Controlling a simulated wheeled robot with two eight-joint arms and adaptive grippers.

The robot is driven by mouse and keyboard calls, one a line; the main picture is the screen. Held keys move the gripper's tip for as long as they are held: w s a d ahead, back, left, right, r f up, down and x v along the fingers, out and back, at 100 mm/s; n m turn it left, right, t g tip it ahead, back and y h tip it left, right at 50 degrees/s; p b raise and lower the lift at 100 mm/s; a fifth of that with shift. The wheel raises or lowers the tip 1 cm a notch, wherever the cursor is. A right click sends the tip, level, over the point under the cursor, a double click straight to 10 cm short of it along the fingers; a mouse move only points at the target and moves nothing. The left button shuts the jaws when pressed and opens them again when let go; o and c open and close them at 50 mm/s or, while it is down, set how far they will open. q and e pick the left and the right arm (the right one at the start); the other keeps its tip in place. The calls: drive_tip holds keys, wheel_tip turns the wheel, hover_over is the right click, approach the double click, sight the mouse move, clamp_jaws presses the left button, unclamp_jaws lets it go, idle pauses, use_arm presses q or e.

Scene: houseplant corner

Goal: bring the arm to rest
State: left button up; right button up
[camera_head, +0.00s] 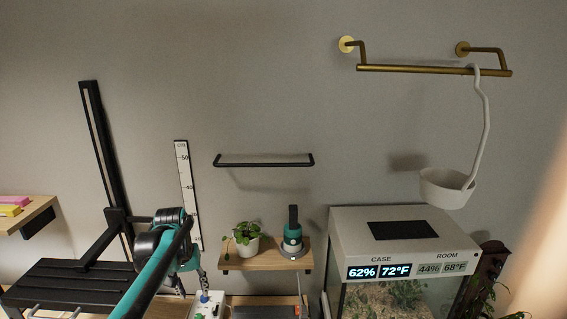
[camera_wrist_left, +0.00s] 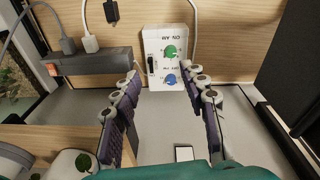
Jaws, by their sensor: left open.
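My left gripper (camera_head: 190,284) is at the lower left of the head view, at the end of my teal and black arm. Its fingers are apart, with nothing between them. In the left wrist view the two purple-padded fingers (camera_wrist_left: 160,76) stand wide open. Beyond the fingertips is a white control box (camera_wrist_left: 165,62) with a green knob, a blue knob and a black switch. The gripper appears apart from the box. The box also shows partly at the bottom of the head view (camera_head: 209,304). My right gripper is in neither view.
A wooden shelf (camera_head: 262,262) holds a potted plant (camera_head: 243,238) and a teal-black device (camera_head: 292,236). A glass case (camera_head: 380,216) stands right, below a brass rail (camera_head: 430,69) with a hanging white ladle-like pot (camera_head: 447,187). A dark power strip (camera_wrist_left: 88,68) carries plugs. A black slatted shelf (camera_head: 68,283) is left.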

use_arm(q)
drive_tip(key=s+d+r+m+t, duration=0.1)
drive_tip(key=s+d+r, duration=0.15)
drive_tip(key=s, duration=0.35)
drive_tip(key=s+d+r+t, duration=0.1)
drive_tip(key=s+d+t, duration=0.1)
drive_tip(key=s+d, duration=0.3)
drive_tip(key=s+d+f+t, duration=0.1)
drive_tip(key=s+f, duration=0.1)
drive_tip(key=s, duration=0.4)
drive_tip(key=s+d+f+m+t, duration=0.1)
drive_tip(key=s+f+t, duration=0.1)
drive_tip(key=s, duration=0.4)
drive_tip(key=shift+s+d+f+m, duration=0.25)
drive_tip(key=shift+s+f+m, duration=0.1)
drive_tip(key=shift+f, duration=0.2)
